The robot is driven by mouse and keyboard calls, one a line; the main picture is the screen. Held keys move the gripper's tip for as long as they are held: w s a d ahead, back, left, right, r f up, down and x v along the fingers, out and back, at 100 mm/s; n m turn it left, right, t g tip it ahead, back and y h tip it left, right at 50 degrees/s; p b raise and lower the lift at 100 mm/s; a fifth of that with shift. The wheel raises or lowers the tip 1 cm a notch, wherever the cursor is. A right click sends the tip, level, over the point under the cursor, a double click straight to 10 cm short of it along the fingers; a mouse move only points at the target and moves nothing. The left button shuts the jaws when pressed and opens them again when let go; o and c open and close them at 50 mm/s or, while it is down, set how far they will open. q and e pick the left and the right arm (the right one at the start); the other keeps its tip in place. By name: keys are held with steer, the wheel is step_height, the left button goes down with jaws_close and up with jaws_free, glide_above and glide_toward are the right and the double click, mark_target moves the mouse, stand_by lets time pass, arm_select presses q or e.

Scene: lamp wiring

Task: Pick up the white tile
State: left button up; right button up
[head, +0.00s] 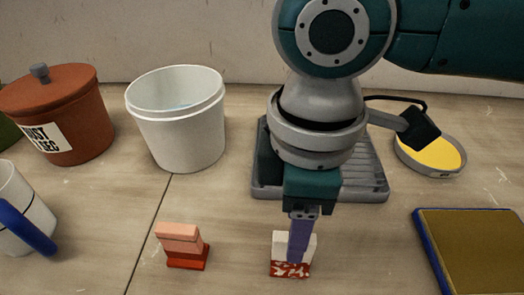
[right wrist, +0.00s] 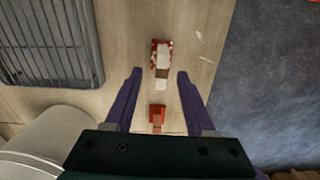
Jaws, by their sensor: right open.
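The white tile (head: 279,241) stands at the front centre of the table, against or on a red-and-white patterned piece (head: 290,270); I cannot tell exactly how they join. In the right wrist view the white tile (right wrist: 163,58) shows between and slightly beyond the fingertips. My right gripper (head: 299,240) points down over the tile, one finger hiding part of it in the head view. In the right wrist view the right gripper (right wrist: 160,74) is open, its purple fingers apart, with nothing held. My left gripper is not in view.
A salmon-and-red stack (head: 181,240) stands just left. Behind are a white bucket (head: 180,135), a lidded brown pot (head: 70,115) and a grey ribbed tray (head: 370,185). A mug (head: 25,215) stands left; a yellow-filled dish (head: 432,155) and blue-edged pad (head: 475,250) are right.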

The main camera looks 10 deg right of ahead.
mark_target(279, 267)
step_height(279, 267, down, 4)
steer(key=shift+s+r, duration=0.1)
jaws_close()
stand_by(0.5)
